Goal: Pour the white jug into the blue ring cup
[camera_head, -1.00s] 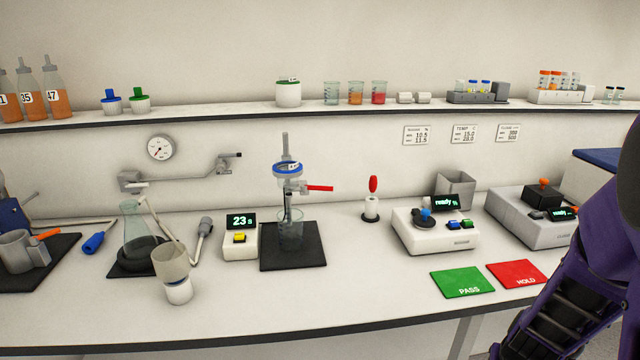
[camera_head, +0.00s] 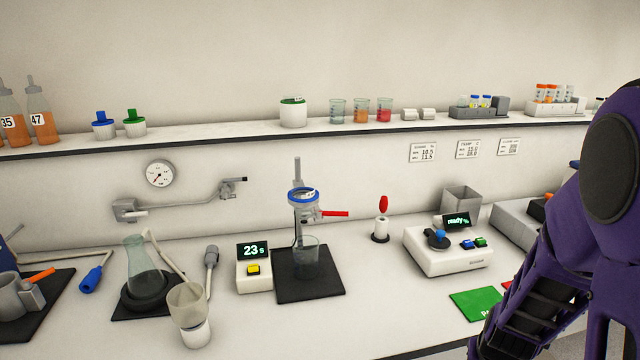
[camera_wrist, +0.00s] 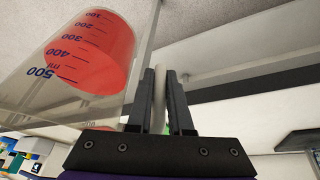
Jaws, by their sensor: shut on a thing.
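My gripper (camera_wrist: 160,75) is shut on a pale upright bar that looks like the handle of a clear jug (camera_wrist: 128,100) in the wrist view. The jug has blue millilitre marks and holds red liquid (camera_wrist: 90,55); I see no white on its body. The blue ring cup (camera_head: 303,196) sits on an upright stand in the head view, above a red lever and a clear beaker (camera_head: 308,258) on a black mat. My gripper and the jug are outside the head view, where only my purple arm shows at the right. The cup is not identifiable in the wrist view.
A timer box (camera_head: 254,276) stands left of the stand mat (camera_head: 310,285). A red-topped holder (camera_head: 382,220) and a white instrument (camera_head: 447,252) stand to its right. A flask (camera_head: 145,270) and a two-part cup (camera_head: 190,310) are at left. The shelf (camera_head: 230,134) runs behind.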

